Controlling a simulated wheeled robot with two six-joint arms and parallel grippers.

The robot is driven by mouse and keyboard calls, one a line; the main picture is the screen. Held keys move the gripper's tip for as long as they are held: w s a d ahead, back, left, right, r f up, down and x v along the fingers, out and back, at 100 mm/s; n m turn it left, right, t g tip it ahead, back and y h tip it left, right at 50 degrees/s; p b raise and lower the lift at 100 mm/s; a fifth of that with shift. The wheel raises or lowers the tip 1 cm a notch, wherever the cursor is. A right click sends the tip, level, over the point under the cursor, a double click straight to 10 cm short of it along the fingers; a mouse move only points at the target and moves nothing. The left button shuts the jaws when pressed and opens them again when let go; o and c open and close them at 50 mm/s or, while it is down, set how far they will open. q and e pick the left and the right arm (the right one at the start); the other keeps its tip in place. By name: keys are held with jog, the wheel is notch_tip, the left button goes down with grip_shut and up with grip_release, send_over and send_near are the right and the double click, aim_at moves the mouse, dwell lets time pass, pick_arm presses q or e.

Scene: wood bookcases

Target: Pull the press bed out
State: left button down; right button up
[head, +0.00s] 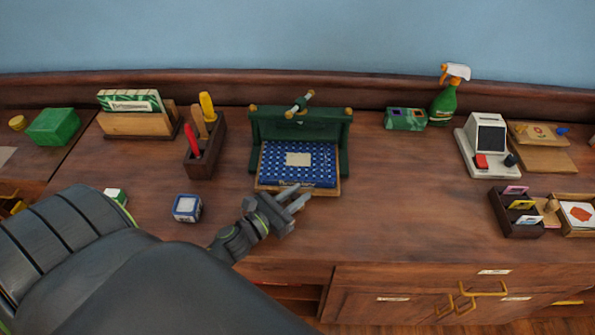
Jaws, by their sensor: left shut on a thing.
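The green press (300,123) stands upright at the back middle of the wood counter, with a handle on top and brass-coloured knobs at its corners. Its press bed (328,191) is a light wood board that shows at the front of the press. A blue patterned book (320,172) with a pale label lies flat on the bed. My left gripper (294,196) is at the front edge of the bed, shut on it. The fingers hide the exact point of contact. My right gripper is not in view.
A tool holder (207,150) stands left of the press, and a small blue-and-white block (187,208) sits near my left arm. A card reader (485,150) and a card tray (517,225) stand at the right.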

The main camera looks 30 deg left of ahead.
pick_arm(q)
jog(key=s+d, duration=0.1)
jog(key=s, duration=0.1)
jog(key=s+d, duration=0.2)
jog(key=s, duration=0.1)
jog(key=s+d, duration=0.1)
jog(key=s, duration=0.1)
jog(key=shift+s+d+b, duration=0.25)
jog(key=shift+d+b, duration=0.05)
jog(key=shift+b, duration=0.05)
jog(key=c, duration=1.3)
grip_release()
jog(key=shift+o, duration=0.2)
jog(key=b+v, duration=0.8)
jog(key=v, duration=0.9)
jog(key=shift+s+a, duration=0.15)
jog(key=shift+s, duration=0.05)
